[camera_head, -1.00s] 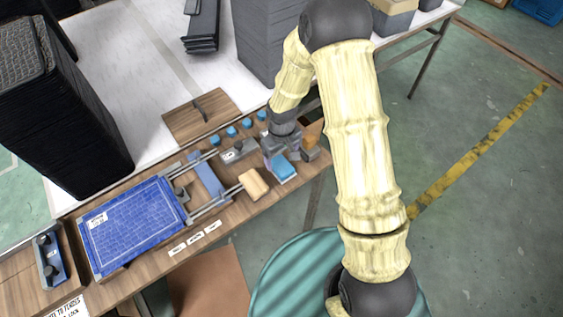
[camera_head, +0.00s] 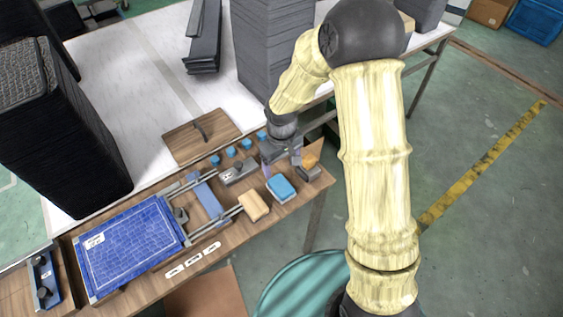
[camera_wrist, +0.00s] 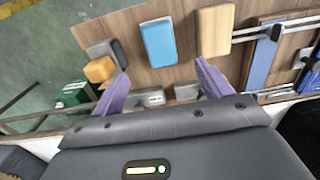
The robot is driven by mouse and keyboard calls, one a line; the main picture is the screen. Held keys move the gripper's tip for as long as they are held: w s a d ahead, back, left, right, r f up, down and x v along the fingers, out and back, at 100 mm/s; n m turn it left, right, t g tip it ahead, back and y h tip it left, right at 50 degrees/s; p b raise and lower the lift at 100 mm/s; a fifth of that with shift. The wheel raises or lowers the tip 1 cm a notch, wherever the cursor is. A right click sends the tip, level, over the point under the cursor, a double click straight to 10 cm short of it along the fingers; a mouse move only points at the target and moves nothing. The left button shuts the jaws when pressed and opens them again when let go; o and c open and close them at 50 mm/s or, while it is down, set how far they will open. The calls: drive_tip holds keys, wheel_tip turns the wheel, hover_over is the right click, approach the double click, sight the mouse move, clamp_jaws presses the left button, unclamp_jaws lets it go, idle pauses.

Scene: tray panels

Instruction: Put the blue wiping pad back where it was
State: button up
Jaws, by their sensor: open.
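The blue wiping pad (camera_head: 281,187) lies flat on the wooden board near its right end, just right of a tan block (camera_head: 254,206). In the wrist view the blue pad (camera_wrist: 158,42) lies beyond the fingertips, between a yellow-orange block and the tan block (camera_wrist: 214,30). My gripper (camera_head: 283,165) is above the board, behind the pad, apart from it. In the wrist view its two purple fingers (camera_wrist: 162,80) are spread wide with nothing between them.
A blue gridded panel (camera_head: 130,243) and a rail slide with a blue bar (camera_head: 208,200) fill the board's left. Small blue knobs (camera_head: 231,152) and a grey block (camera_head: 238,172) stand behind. A yellow-orange block (camera_wrist: 100,69) sits close to one finger. Tall dark stacks (camera_head: 65,120) flank the white table.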

drive_tip(key=s+d+r+m+t, duration=0.2)
drive_tip(key=s+d+r+m, duration=0.4)
drive_tip(key=s+d+r, duration=0.6)
drive_tip(key=shift+s+d+m+t, duration=0.2)
drive_tip(key=shift+d+m+t, duration=0.15)
drive_tip(key=shift+d, duration=0.35)
drive_tip(key=shift+r, duration=0.2)
idle(0.4)
